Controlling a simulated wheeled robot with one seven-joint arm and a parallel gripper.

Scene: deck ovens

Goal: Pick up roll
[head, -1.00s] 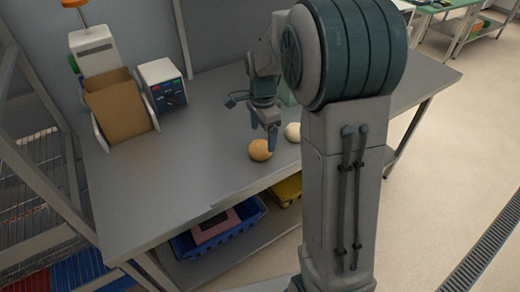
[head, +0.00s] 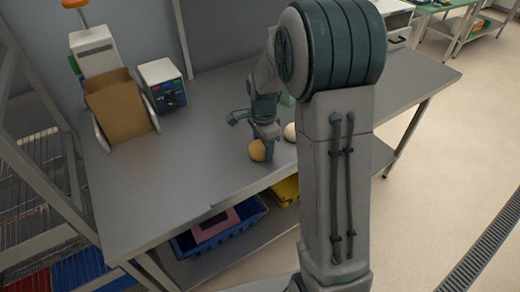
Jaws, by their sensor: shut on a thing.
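A round orange-brown roll (head: 257,151) sits at the table's front part. A paler round roll (head: 290,132) is just to its right, partly hidden behind my arm. My gripper (head: 268,146) is low at the brown roll, reaching down from above, and is shut on it. The far finger and the contact are mostly hidden, and I cannot tell whether the roll touches the table.
The grey table (head: 180,200) is clear at the left front. A cardboard-coloured holder (head: 121,108) and a white box with a dark control panel (head: 162,86) stand at the back left. Below the table are a blue crate (head: 240,222) and a yellow bin (head: 286,191).

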